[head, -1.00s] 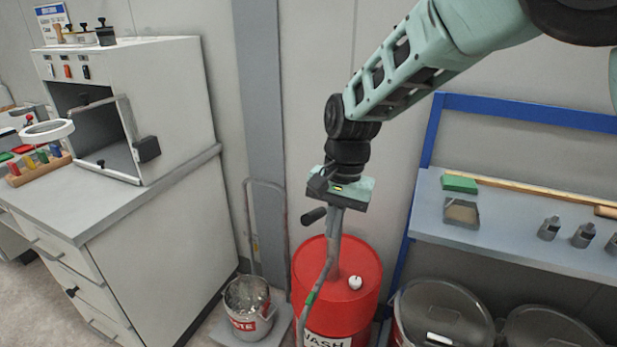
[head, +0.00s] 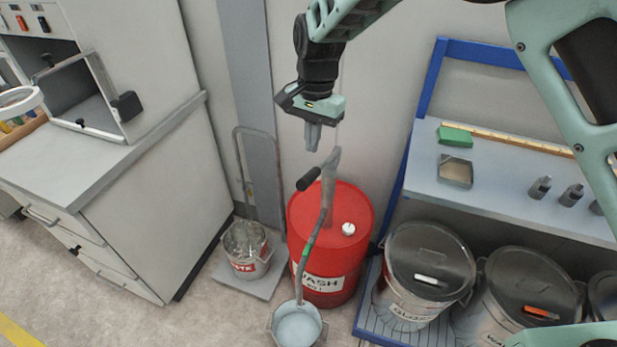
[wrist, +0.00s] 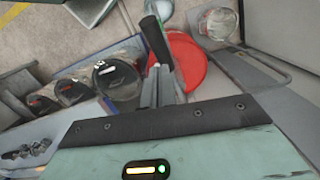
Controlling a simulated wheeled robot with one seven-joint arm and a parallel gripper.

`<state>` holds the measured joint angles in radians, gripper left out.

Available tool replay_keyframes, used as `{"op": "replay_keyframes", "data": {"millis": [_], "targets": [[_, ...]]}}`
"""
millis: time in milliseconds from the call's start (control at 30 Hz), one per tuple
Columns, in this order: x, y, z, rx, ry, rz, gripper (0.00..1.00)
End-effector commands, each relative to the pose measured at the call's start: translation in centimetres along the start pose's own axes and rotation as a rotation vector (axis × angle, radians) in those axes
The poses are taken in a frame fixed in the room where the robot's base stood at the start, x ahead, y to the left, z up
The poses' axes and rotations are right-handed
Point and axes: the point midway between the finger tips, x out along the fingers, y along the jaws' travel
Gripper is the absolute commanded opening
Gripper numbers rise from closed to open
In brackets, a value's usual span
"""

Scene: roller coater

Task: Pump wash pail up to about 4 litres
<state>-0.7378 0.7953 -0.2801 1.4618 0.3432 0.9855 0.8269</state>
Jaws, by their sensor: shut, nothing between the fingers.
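The red wash drum (head: 357,205) stands against the wall with a grey hand pump (head: 327,190) upright on its top. The pump's dark handle grip (head: 308,179) sticks out to the left. A curved hose with a green band (head: 308,252) runs down from the pump to the wash pail (head: 297,328) on the floor in front of the drum. The pail's inside looks pale; its level cannot be read. My gripper (head: 312,148) is shut and empty, above the pump head. In the wrist view my gripper's fingers (wrist: 158,88) point toward the drum (wrist: 190,62) beside the dark handle grip (wrist: 156,42).
A waste pail (head: 246,262) sits on a hand truck (head: 268,288) left of the drum. Lidded bins (head: 430,262) stand right of it under a blue-framed shelf (head: 430,180). A cabinet (head: 165,215) fills the left. Floor is free in front.

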Motion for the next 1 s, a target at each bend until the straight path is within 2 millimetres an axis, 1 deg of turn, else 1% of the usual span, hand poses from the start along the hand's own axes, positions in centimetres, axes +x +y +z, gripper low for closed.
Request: {"op": "replay_keyframes", "data": {"millis": [167, 400, 533, 700, 1000], "targets": [[1.7, 0.0, 0.0, 0.0, 0.0, 0.001, 0.0], [4.8, 0.0, 0.0, 0.0, 0.0, 0.0, 0.0], [6.2, 0.0, 0.0, -0.001, 0.001, 0.0, 0.0], [6.8, 0.0, 0.0, -0.001, 0.0, 0.0, 0.0], [6.8, 0.1, 0.0, -0.001, 0.0, 0.0, 0.0]]}}
